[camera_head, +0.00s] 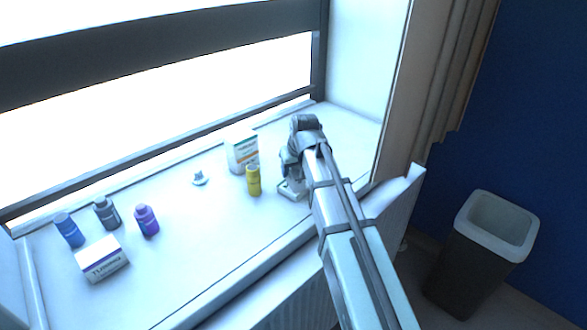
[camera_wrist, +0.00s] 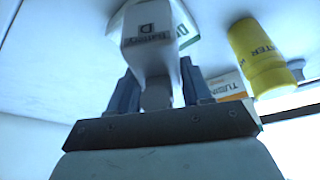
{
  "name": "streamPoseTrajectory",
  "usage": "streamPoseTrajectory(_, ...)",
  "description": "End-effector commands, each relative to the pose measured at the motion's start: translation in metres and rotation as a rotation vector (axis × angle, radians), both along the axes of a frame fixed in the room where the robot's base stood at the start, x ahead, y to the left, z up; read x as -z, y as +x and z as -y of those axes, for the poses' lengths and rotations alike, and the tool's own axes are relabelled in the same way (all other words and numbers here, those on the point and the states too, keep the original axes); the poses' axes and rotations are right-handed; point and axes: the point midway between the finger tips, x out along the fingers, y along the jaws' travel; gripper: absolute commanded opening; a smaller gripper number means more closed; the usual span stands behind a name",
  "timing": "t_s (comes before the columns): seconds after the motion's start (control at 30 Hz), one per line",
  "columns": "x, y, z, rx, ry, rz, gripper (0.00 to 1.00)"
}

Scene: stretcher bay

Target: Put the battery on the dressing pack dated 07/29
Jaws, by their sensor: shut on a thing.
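My gripper (camera_wrist: 158,82) is shut on a pale battery (camera_wrist: 149,38), with a finger on each side of it. The label on the battery reads "Battery D". Behind the battery in the wrist view is a white pack with green print (camera_wrist: 184,27), mostly hidden. No date on it can be read, and I cannot tell whether the battery touches it. In the head view my gripper (camera_head: 291,176) is low over the right part of the sill, just right of the yellow bottle (camera_head: 253,181). A white flat thing (camera_head: 292,191) shows under it.
A white box with an orange band (camera_head: 242,152) stands behind the yellow bottle. A small grey-blue thing (camera_head: 200,178) lies mid-sill. At left are blue (camera_head: 69,231), dark (camera_head: 106,213) and purple (camera_head: 147,221) bottles and a white box (camera_head: 102,259). The front middle is clear. A bin (camera_head: 485,250) stands below right.

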Motion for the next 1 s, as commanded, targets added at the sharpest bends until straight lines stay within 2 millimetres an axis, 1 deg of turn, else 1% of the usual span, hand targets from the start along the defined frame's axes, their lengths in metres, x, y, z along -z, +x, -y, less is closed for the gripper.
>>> streamPoseTrajectory(0.07, 0.002, 0.000, 0.000, 0.000, 0.000, 0.001, 0.00)
streamPoseTrajectory(0.1, 0.001, 0.000, 0.000, 0.000, 0.000, 0.000, 0.53)
streamPoseTrajectory(0.33, 0.001, 0.000, 0.000, 0.000, 0.000, 0.000, 0.74)
streamPoseTrajectory(0.57, 0.001, 0.000, 0.000, 0.000, 0.000, 0.000, 0.74)
streamPoseTrajectory(0.7, -0.004, -0.001, 0.000, 0.000, 0.000, 0.000, 0.74)
streamPoseTrajectory(0.87, -0.020, -0.007, 0.003, 0.000, 0.001, 0.003, 0.74)
streamPoseTrajectory(1.0, -0.040, -0.015, 0.006, 0.000, 0.001, 0.003, 0.74)
